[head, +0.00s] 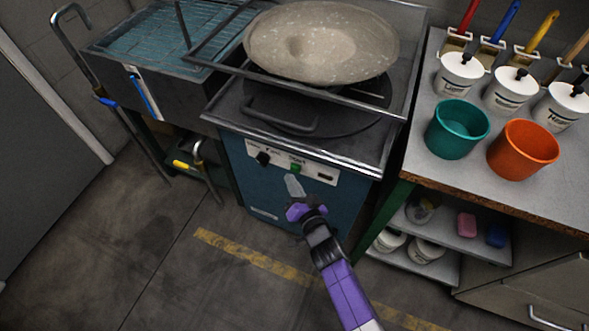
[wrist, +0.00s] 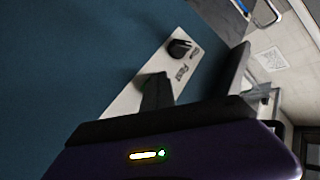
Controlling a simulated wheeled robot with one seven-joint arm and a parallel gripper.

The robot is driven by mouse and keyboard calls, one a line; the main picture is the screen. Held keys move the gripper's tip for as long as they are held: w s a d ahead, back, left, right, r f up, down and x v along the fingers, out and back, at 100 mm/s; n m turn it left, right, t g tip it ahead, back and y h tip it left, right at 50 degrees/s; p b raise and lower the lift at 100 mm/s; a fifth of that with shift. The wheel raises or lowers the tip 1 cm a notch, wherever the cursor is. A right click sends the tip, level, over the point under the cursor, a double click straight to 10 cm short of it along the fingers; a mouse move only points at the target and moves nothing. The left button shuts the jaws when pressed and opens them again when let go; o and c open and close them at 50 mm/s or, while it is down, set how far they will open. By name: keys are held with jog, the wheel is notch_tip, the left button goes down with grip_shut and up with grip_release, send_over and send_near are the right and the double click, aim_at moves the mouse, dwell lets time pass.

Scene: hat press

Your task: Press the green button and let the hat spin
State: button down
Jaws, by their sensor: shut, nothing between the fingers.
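The green button (head: 296,168) sits on the white control panel (head: 320,174) on the front of the blue press (head: 258,190). My gripper (head: 293,184) is shut and empty, with its tips just below the button in the head view; I cannot tell whether they touch the panel. The grey, speckled, wide-brimmed hat (head: 322,42) lies on top of the press.
A black knob (head: 263,158) is left of the button. A bench (head: 425,170) at right holds a teal bucket (head: 452,140), an orange bucket (head: 522,150) and white lidded tubs. A sink-like unit (head: 165,95) stands at left. The floor in front is open.

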jog(key=shift+w, duration=0.1)
dwell(0.6)
jog(key=shift+w+d, duration=0.15)
jog(key=shift+w, duration=0.15)
